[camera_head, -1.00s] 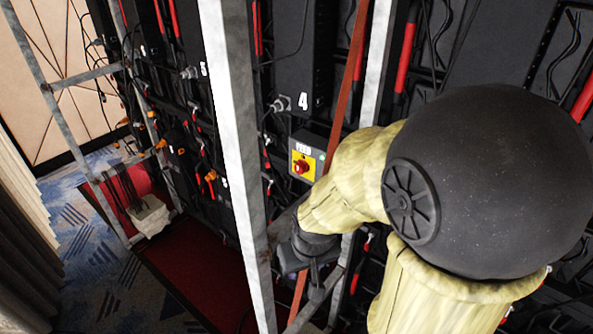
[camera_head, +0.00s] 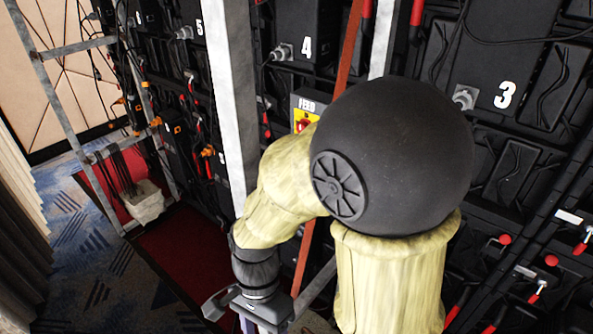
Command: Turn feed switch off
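The feed switch (camera_head: 301,121) is a red knob on a yellow plate, on a grey box labelled FEED (camera_head: 307,104). It is mounted among the black panels behind the metal frame. My arm hides the lower and right part of it, so the knob's setting cannot be read. My gripper (camera_head: 243,318) is at the bottom centre, pointing down, below and left of the switch and apart from it. Its fingertips are cut off or too unclear to tell their opening.
A grey metal upright (camera_head: 233,100) stands left of the switch, and an orange strap (camera_head: 340,75) runs down beside it. Black panels with cables fill the back. A white bin (camera_head: 144,202) stands at left. Patterned carpet (camera_head: 80,255) lies open at lower left.

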